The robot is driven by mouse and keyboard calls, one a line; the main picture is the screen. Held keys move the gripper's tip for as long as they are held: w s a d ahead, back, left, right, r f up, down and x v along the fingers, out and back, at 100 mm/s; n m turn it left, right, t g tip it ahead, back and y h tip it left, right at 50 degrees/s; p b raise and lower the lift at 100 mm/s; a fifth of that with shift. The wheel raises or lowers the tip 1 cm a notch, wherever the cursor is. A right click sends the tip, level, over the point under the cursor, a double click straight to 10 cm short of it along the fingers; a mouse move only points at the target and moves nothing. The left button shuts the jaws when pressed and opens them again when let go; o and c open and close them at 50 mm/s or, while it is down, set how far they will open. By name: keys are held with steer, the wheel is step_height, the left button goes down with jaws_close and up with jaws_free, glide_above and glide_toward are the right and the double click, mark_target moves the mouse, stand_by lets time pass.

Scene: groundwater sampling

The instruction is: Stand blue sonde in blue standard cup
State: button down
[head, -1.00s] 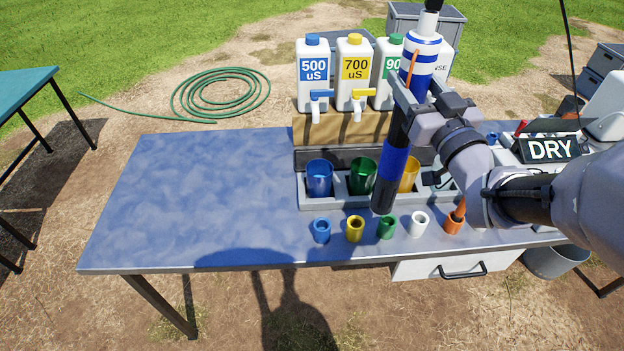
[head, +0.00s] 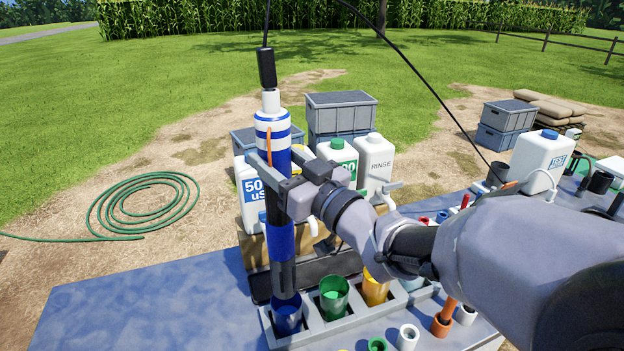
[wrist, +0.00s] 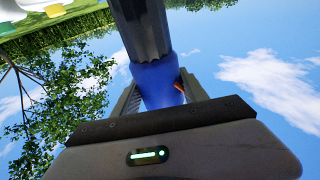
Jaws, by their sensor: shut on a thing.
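The blue sonde (head: 281,240) is a tall upright tube with blue and white bands, a black lower end and a cable at its top. My gripper (head: 272,172) is shut on its upper part; the wrist view also shows the sonde (wrist: 155,80) between my jaws (wrist: 158,100). The blue cup (head: 287,318) stands in the leftmost slot of the grey rack. The sonde's lower end is over the blue cup and appears at or just inside its mouth. I cannot tell how deep it reaches.
The green cup (head: 334,297) and the yellow cup (head: 375,290) stand to the right in the same rack. Standard jugs, including the 500 uS jug (head: 249,190), stand close behind the sonde. Small caps, such as the white one (head: 408,336), line the front. The table's left side (head: 140,305) is clear.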

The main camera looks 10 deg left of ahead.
mark_target(289, 231)
step_height(289, 231, down, 14)
steer(key=b, duration=0.3)
steer(key=shift+f+b, duration=0.15)
steer(key=shift+b, duration=0.25)
steer(key=shift+f+b, duration=0.15)
steer(key=shift+b, duration=0.15)
steer(key=c, duration=0.6)
jaws_free()
